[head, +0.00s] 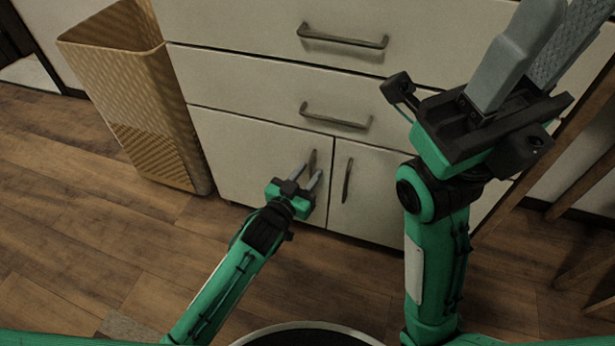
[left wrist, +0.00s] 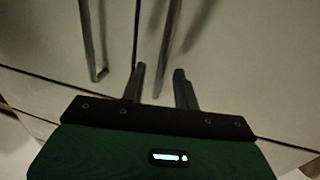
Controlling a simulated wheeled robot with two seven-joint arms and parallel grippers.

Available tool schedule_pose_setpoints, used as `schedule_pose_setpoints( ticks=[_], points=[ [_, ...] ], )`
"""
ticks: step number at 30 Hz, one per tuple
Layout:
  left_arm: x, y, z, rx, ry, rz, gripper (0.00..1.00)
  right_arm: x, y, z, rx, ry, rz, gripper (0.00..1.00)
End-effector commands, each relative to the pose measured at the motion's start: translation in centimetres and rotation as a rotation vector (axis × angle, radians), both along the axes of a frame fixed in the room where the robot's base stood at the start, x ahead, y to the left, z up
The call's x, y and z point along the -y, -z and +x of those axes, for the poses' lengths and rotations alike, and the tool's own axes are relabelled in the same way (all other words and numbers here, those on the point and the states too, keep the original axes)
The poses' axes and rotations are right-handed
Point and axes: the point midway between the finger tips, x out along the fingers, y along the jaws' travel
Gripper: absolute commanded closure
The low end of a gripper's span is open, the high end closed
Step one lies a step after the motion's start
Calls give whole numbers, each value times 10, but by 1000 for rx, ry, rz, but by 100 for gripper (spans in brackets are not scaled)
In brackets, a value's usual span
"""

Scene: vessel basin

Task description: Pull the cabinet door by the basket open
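The cabinet door by the basket (head: 235,150) is the left of two pale lower doors and sits flush with the front. Its dark upright bar handle (head: 312,160) is near the door's right edge. My left gripper (head: 302,174) is at this handle with its fingers pointing at the door. In the left wrist view, the handle (left wrist: 170,40) runs between the two spread fingers (left wrist: 160,70); I see no clear grip on it. My right gripper (head: 565,12) is raised high at the right, its fingers apart and empty.
The tan woven basket (head: 150,110) stands on the floor left of the cabinet. The right lower door (head: 375,195) has its own handle (head: 347,180) close by. Drawers with bar handles (head: 335,116) are above. Wooden legs (head: 590,200) stand at the right. Wood floor (head: 90,220) in front is clear.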

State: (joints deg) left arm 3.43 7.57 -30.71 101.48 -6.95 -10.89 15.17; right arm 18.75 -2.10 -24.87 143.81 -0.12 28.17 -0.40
Motion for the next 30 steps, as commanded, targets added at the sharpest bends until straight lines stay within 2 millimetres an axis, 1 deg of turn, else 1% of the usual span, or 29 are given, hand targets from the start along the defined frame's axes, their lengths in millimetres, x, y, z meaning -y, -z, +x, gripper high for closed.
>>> schedule_pose_setpoints(
  ticks=[8,9,13,14,23,26,30],
  points=[
    [1,-1,2,1,0,0,69,0,-1,0,0,0,2,64],
    [1,-1,2,1,0,0,71,0,-1,0,0,0,2,64],
    [1,-1,2,1,0,0,97,0,-1,0,0,0,2,64],
    [1,-1,2,1,0,0,100,0,-1,0,0,0,2,64],
    [0,-1,0,1,4,0,100,0,-2,0,1,-1,3,64],
    [-1,-2,-4,1,15,1,100,0,-5,-1,3,0,4,64],
    [-7,-3,-14,0,46,4,100,0,-9,-2,5,2,-2,64]
  ],
)
